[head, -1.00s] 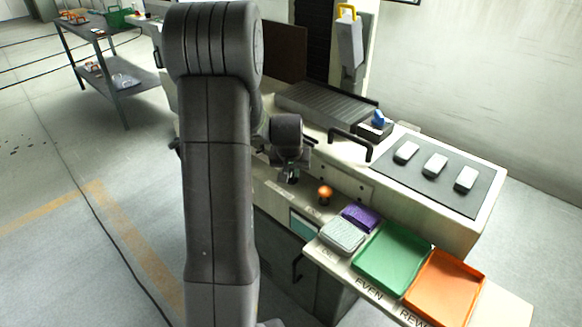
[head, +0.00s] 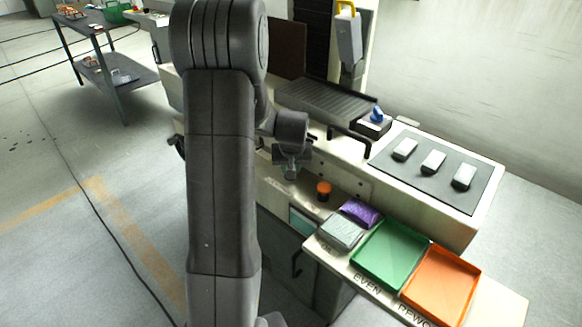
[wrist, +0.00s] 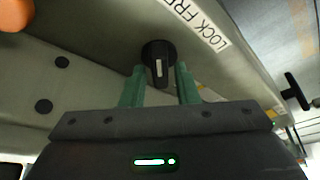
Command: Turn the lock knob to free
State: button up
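The lock knob (wrist: 158,62) is round and black with a short white mark, which stands roughly upright in the wrist view. A white label (wrist: 202,25) beside it reads "LOCK FRE…", its end hard to read. My gripper (wrist: 161,77) has its two green fingers apart, one on each side of the knob in the picture. I cannot tell whether they touch it. In the head view my gripper (head: 291,172) is at the machine's front panel, and the knob is hidden there.
An orange button (head: 323,190) sits right of my gripper on the panel. A black handle (head: 349,139) juts out above.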

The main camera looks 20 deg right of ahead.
jog(key=shift+o, duration=0.7)
jog(key=v, duration=1.3)
jog(key=shift+r, duration=0.35)
jog(key=shift+s, duration=0.15)
jog(key=x, duration=1.3)
jog(key=shift+f, duration=0.4)
